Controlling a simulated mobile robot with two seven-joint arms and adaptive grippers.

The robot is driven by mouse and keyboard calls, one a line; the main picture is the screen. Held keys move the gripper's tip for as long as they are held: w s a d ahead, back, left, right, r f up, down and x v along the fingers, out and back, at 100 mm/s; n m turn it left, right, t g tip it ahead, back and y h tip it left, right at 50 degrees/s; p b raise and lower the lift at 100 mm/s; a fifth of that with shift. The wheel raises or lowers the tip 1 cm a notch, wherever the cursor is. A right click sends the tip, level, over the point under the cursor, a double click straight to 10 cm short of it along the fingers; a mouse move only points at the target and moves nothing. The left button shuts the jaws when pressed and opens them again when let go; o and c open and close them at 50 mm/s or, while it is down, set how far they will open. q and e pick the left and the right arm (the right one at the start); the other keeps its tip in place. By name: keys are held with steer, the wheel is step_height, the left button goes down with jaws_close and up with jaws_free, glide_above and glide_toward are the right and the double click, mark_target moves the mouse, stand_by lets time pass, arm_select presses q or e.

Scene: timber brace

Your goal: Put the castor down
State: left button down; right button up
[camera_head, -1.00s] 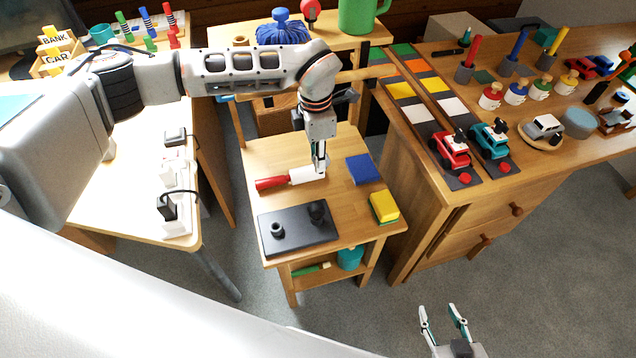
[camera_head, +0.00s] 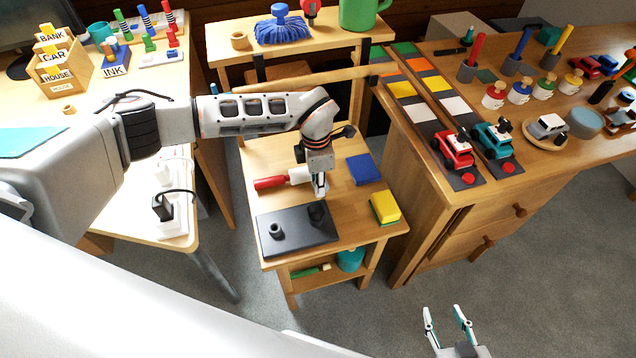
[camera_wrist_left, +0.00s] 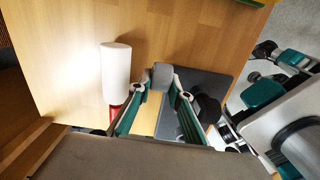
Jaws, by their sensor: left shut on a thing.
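My left gripper (camera_head: 320,192) is over the back edge of a dark tray (camera_head: 290,240) on the small wooden table. In the left wrist view its fingers (camera_wrist_left: 163,88) are shut on a small grey piece, which I take as the castor (camera_wrist_left: 163,74). I cannot tell whether the castor touches the tray. My right gripper (camera_head: 448,326) is open and empty over the floor.
A white roller with a red handle (camera_head: 271,182) lies behind the tray, close to my left gripper. A blue block (camera_head: 363,169) and a yellow sponge (camera_head: 385,207) lie to the right.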

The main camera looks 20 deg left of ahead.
arm_select(q)
steer(key=shift+f, duration=0.3)
steer(key=c, duration=1.8)
jaws_free()
steer(key=shift+c, duration=0.2)
steer(key=shift+r, duration=0.1)
steer(key=shift+r, duration=0.35)
step_height(320, 180, up, 12)
steer(key=p, duration=0.1)
steer(key=shift+a+p, duration=0.15)
steer(key=shift+p, duration=0.15)
steer(key=shift+f, duration=0.15)
steer(key=shift+s, duration=0.15)
